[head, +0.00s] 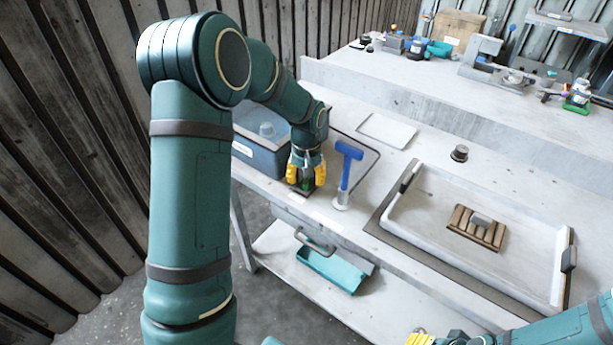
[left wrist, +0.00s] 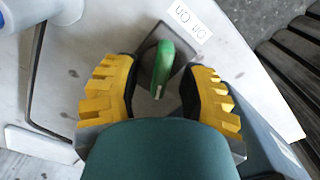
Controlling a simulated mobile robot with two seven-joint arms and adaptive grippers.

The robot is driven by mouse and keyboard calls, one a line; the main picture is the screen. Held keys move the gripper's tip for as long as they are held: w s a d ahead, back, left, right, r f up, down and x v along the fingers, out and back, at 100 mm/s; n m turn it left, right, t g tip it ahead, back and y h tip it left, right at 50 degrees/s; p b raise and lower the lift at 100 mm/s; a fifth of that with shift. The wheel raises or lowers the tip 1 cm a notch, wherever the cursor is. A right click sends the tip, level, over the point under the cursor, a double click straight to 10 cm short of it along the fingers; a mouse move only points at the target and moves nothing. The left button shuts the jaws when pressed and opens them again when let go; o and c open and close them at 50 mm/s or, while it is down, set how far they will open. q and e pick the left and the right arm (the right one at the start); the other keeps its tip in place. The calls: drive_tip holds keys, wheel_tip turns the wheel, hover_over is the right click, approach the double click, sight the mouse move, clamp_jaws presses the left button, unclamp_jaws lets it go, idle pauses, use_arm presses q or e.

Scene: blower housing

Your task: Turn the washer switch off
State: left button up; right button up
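The switch has a green knob (left wrist: 163,65) on a grey square plate (left wrist: 148,42), with a white label (left wrist: 200,24) beside it, in the left wrist view. The knob's handle runs nearly up and down in that view. In the head view my left gripper (head: 306,186) is low over the table's front edge and mostly hides the switch. Its yellow fingers are open, one on each side of the knob, with gaps showing between. A blue-grey tub (head: 258,158), perhaps the washer, stands beside it. My right gripper (head: 420,339) is partly in view at the bottom edge, its fingers unclear.
A blue-headed tool (head: 347,165) stands upright in a white holder (head: 341,201) right of my left gripper. A white tray (head: 425,207) holds a brown slatted block (head: 474,228). A teal bin (head: 332,268) sits on the lower shelf. A raised ledge with several items runs behind.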

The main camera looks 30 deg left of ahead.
use_arm(q)
wheel_tip(320, 180, up, 12)
idle(0.8)
idle(0.4)
